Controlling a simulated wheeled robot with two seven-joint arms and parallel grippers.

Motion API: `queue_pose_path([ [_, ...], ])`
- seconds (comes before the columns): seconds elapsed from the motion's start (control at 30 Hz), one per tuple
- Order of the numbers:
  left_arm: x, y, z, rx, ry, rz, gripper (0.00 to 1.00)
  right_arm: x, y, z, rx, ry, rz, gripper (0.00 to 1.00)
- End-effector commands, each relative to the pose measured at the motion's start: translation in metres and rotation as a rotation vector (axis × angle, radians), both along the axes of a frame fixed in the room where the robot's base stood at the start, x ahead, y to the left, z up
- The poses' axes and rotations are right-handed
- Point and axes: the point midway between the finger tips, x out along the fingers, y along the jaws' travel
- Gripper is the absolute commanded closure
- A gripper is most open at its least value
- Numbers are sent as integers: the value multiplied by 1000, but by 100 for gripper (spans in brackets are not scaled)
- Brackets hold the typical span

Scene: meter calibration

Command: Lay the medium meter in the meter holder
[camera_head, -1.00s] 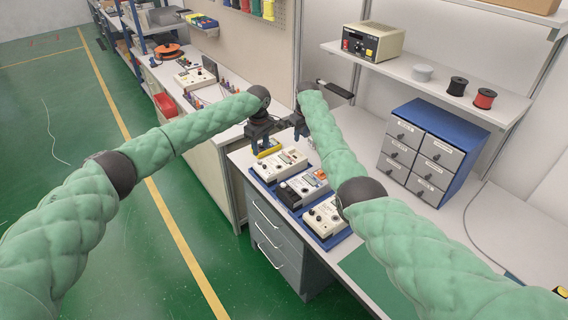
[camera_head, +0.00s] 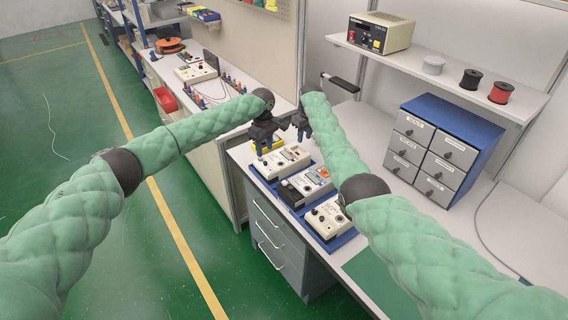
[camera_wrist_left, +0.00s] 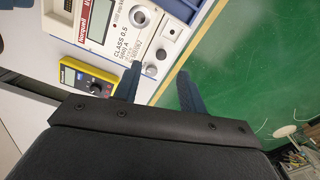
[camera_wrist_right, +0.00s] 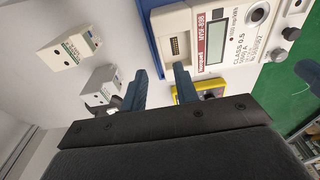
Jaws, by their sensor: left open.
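Three meters lie on blue holders in a row along the front of the bench: a far white one (camera_head: 284,160), a middle one with a black end (camera_head: 305,186) and a near white one (camera_head: 328,217). I cannot tell which is the medium one. My left gripper (camera_head: 263,147) is open and empty above the bench's far front corner, by the far meter. My right gripper (camera_head: 299,134) is just right of it, its fingers apart and empty. The far meter's "CLASS 0.5" face shows in the left wrist view (camera_wrist_left: 122,28) and right wrist view (camera_wrist_right: 225,45).
A yellow instrument (camera_wrist_left: 85,78) lies beside the far meter. Two small boxes, one beige (camera_wrist_right: 70,47) and one grey (camera_wrist_right: 100,88), show in the right wrist view. A drawer cabinet (camera_head: 440,150) stands behind, under a shelf (camera_head: 450,80). A green mat (camera_head: 385,275) lies nearer.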

Motion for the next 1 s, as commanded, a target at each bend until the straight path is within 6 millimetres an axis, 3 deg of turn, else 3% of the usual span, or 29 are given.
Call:
queue_pose_path([
  [0.23,0,0,-37,1,0,-1,59,3,3,-37,0,2,0,70],
  [0.4,0,0,-50,0,0,0,59,5,4,-50,0,2,0,70],
  [0.93,0,0,-60,0,-1,0,59,6,4,-60,0,0,0,70],
  [1.0,0,0,-60,-1,-1,0,69,6,4,-60,0,0,0,80],
])
